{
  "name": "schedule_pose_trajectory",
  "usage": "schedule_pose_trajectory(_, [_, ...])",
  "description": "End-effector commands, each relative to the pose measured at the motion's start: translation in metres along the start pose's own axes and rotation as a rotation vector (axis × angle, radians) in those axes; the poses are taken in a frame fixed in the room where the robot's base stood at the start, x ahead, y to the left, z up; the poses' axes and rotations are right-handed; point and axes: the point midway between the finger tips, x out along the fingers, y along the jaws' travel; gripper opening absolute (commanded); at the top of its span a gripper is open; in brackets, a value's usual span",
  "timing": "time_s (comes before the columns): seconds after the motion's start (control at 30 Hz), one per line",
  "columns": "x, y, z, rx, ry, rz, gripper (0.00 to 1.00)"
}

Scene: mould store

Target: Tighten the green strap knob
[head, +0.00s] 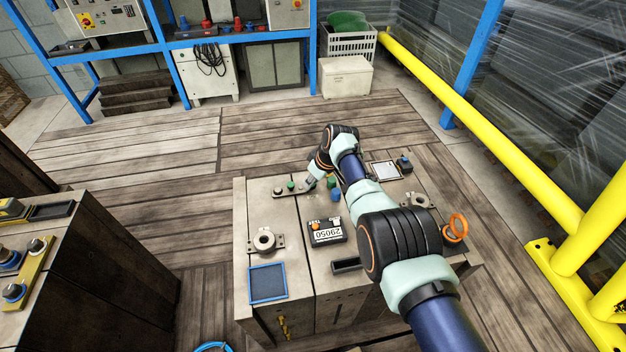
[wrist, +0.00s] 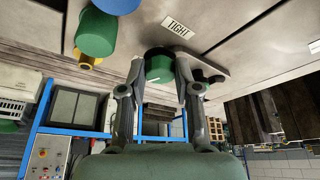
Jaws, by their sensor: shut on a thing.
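The green strap knob (wrist: 158,66) is a round dark green knob on the bench top, with a pale line on its face. My gripper (wrist: 160,85) has one finger on each side of it and is shut on it. A white label reading TIGHT (wrist: 178,25) lies beside the knob, and the pale line does not clearly point at it. In the head view the knob shows as a small green spot (head: 291,185) on a metal plate, with my gripper (head: 308,184) coming in from its right.
A green cylinder (head: 331,181) and a blue one (head: 334,195) stand right of my gripper. A black box marked 29050 (head: 328,232), a ring fitting (head: 264,240) and a blue-rimmed tray (head: 267,283) are nearer. An orange ring (head: 456,228) is at the right. Yellow rails (head: 490,120) run beyond.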

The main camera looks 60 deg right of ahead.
Motion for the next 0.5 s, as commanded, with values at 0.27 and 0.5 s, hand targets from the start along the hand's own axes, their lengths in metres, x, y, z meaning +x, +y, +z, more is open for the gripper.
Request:
schedule_pose_trajectory(0.27, [-0.0013,-0.0006,-0.0004,0.023,0.0,0.01,0.0])
schedule_pose_trajectory(0.5, [-0.0039,-0.0019,-0.0017,0.132,0.0,0.055,0.0])
